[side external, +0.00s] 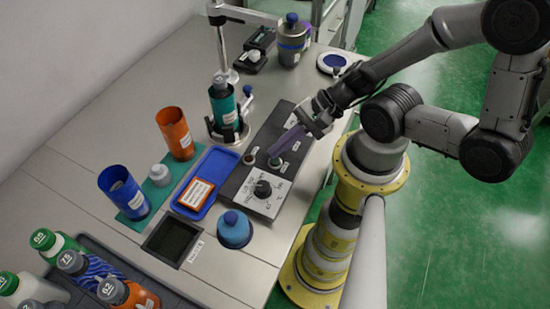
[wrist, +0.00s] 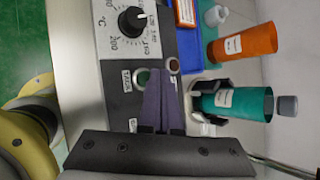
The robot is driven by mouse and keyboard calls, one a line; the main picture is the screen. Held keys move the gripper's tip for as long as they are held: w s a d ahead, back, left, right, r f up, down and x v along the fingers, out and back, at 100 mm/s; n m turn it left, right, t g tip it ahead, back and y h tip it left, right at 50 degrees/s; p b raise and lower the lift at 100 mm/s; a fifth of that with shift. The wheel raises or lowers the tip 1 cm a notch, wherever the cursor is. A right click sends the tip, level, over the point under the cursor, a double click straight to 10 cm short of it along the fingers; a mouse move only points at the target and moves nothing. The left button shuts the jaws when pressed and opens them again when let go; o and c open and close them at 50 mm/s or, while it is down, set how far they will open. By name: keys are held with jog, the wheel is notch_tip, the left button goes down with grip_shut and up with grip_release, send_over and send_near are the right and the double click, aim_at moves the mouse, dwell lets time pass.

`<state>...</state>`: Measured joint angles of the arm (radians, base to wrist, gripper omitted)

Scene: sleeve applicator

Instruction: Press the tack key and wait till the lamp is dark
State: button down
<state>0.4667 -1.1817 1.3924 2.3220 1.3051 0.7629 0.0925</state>
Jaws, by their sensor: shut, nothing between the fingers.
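The dark control panel (side external: 238,180) lies on the bench with a white dial plate (side external: 262,195) at its near end. A round key with a green rim (wrist: 142,77) sits beside a small label (wrist: 127,80) whose print is too small to read surely. A round brown piece with a pale rim (wrist: 173,65), perhaps the lamp, sits next to it; it also shows in the side view (side external: 249,158) and looks unlit. My gripper (side external: 274,157) is shut and empty, its purple fingers pointing down at the green-rimmed key and partly covering it. I cannot tell whether they touch it.
A teal bottle (side external: 223,105) stands in a holder just behind the panel. An orange cup (side external: 175,132), a blue cup (side external: 124,192) and a blue tray (side external: 222,163) are left of it. A blue-topped dome (side external: 234,229) sits in front of the panel.

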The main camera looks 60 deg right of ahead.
jog(key=shift+f, duration=0.15)
jog(key=shift+f, duration=0.3)
jog(key=shift+f, duration=0.4)
dwell(0.7)
jog(key=shift+r, duration=0.85)
jog(key=shift+r, duration=2.5)
dwell(3.2)
